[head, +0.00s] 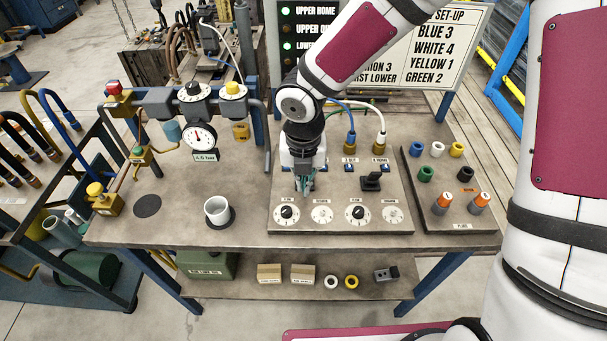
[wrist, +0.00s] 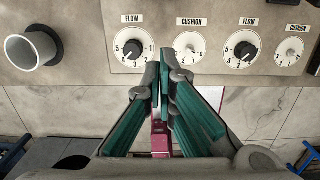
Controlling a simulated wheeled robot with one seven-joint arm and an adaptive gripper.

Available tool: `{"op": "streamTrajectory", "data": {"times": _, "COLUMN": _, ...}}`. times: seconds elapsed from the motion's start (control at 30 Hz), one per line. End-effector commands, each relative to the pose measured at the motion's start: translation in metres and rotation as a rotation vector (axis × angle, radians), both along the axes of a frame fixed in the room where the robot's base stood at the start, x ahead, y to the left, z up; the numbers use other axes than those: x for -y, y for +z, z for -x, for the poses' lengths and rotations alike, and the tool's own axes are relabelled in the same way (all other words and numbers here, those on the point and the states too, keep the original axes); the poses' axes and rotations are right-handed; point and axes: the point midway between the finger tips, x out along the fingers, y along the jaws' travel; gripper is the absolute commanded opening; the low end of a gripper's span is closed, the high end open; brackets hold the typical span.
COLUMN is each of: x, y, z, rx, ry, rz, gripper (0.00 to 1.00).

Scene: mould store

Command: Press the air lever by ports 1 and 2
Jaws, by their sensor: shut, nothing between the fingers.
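My gripper (head: 305,188) points down over the left part of the grey control panel (head: 340,227), fingers together and empty. In the wrist view the closed fingertips (wrist: 160,72) show in front of the row of dials. A black lever (head: 372,181) stands on the panel to the right of my gripper, apart from it. Behind the lever are two brass ports with hoses, one blue (head: 349,143) and one white (head: 379,141). Their small labels are too small to read. My gripper and wrist hide the panel's back left part, so I cannot tell what is there.
Flow and cushion dials (head: 287,214) line the panel's front edge. A plug board (head: 450,225) with coloured rings is to the right. A gauge (head: 198,137) and valves stand at the back left.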

Motion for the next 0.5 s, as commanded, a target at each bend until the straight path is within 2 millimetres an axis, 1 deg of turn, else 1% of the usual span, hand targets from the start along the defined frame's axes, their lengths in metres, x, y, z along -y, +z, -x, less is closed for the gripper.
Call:
{"op": "streamTrajectory", "data": {"times": 0.03, "x": 0.000, "y": -0.012, "z": 0.000, "rx": -0.005, "ry": 0.003, "rz": 0.002, "gripper": 0.00}}
{"op": "streamTrajectory", "data": {"times": 0.1, "x": 0.000, "y": -0.025, "z": -0.001, "rx": -0.005, "ry": 0.003, "rz": 0.002, "gripper": 0.00}}
{"op": "streamTrajectory", "data": {"times": 0.37, "x": 0.000, "y": -0.067, "z": -0.004, "rx": -0.003, "ry": 0.003, "rz": 0.001, "gripper": 0.00}}
{"op": "streamTrajectory", "data": {"times": 0.4, "x": 0.000, "y": -0.063, "z": -0.011, "rx": 0.001, "ry": -0.004, "rz": -0.001, "gripper": 0.00}}
{"op": "streamTrajectory", "data": {"times": 0.5, "x": 0.001, "y": -0.056, "z": -0.023, "rx": 0.001, "ry": -0.005, "rz": -0.002, "gripper": 0.00}}
